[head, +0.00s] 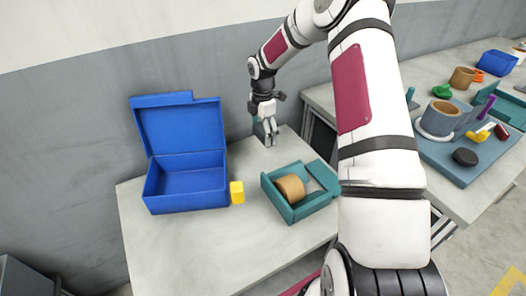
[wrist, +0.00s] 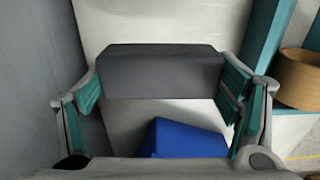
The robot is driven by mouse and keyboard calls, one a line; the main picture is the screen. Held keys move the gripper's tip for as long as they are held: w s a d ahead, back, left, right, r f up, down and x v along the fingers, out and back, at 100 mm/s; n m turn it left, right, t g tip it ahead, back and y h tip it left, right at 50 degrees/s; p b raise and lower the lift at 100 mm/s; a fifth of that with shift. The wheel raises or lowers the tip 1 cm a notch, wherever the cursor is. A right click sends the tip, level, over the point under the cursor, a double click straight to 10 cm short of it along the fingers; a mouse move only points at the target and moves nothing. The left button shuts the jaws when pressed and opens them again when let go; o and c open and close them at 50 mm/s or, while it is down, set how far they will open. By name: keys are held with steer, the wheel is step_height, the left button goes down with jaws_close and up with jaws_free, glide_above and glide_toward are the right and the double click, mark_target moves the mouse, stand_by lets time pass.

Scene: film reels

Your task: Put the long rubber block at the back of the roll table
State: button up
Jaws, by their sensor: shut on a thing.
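The long rubber block is a dark grey bar (wrist: 160,70) across the middle of the wrist view. My gripper (wrist: 162,88) is shut on it, one finger at each end. In the head view my gripper (head: 271,136) points down at the back of the near pale grey table (head: 185,250), close to the wall; the block is hard to make out there. I cannot tell whether the block touches the tabletop. A tan roll (head: 290,188) lies in a teal tray (head: 297,213) in front of my gripper; the roll also shows at the wrist view's right (wrist: 300,78).
An open blue box (head: 185,190) stands left of my gripper, with a yellow block (head: 237,192) beside it. A dark teal piece (head: 258,131) is just behind my gripper. A second table (head: 425,75) on the right holds a blue-grey tray (head: 455,165) with several items.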

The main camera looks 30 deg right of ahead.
mark_target(263, 155)
steer(key=shift+f, duration=3.75)
steer(key=shift+f, duration=0.2)
steer(key=o, duration=1.2)
steer(key=shift+c, duration=0.2)
steer(key=shift+r, duration=0.1)
